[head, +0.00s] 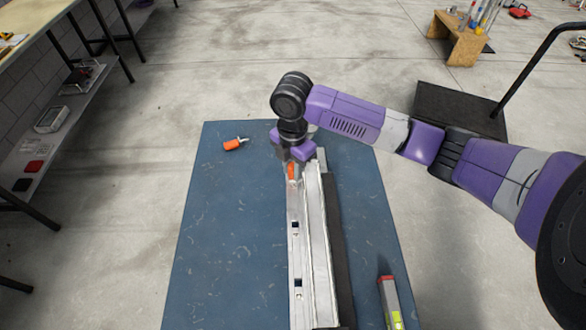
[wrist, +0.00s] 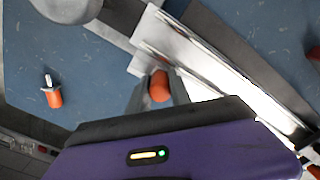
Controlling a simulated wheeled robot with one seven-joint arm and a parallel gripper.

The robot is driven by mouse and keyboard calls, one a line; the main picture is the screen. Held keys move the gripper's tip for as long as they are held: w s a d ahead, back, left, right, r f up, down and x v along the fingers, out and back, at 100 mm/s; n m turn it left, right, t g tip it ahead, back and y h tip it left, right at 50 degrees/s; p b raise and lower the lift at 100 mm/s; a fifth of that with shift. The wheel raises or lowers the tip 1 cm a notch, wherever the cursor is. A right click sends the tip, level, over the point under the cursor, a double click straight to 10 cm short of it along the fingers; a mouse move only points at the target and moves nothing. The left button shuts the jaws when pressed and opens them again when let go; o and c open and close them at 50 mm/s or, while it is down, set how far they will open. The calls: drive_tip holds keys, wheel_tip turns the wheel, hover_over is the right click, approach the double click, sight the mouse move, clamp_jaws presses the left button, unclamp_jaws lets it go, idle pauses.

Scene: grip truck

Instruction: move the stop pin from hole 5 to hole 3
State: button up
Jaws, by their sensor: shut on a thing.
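My gripper (head: 291,166) is over the far end of a long metal rail (head: 318,240) on the blue mat. It is shut on the orange handle of the stop pin (head: 292,173). In the wrist view the handle (wrist: 160,86) shows between the two grey fingers, beside the rail (wrist: 220,70). The pin's lower end is hidden, so I cannot tell whether it sits in a hole. Two dark square holes show in the rail nearer to me, one at mid-length (head: 295,225) and one closer (head: 298,283). No hole numbers are readable.
A second orange-handled pin (head: 235,144) lies loose on the blue mat (head: 225,230), left of my gripper; the wrist view shows it too (wrist: 53,94). A grey object with a red and yellow-green end (head: 390,302) lies right of the rail.

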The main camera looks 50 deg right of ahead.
drive_tip(key=shift+r+p, duration=0.95)
drive_tip(key=shift+r, duration=0.25)
drive_tip(key=shift+r+p, duration=2.05)
drive_tip(key=shift+r, duration=0.5)
drive_tip(key=shift+r+p, duration=1)
drive_tip(key=shift+r, duration=2.7)
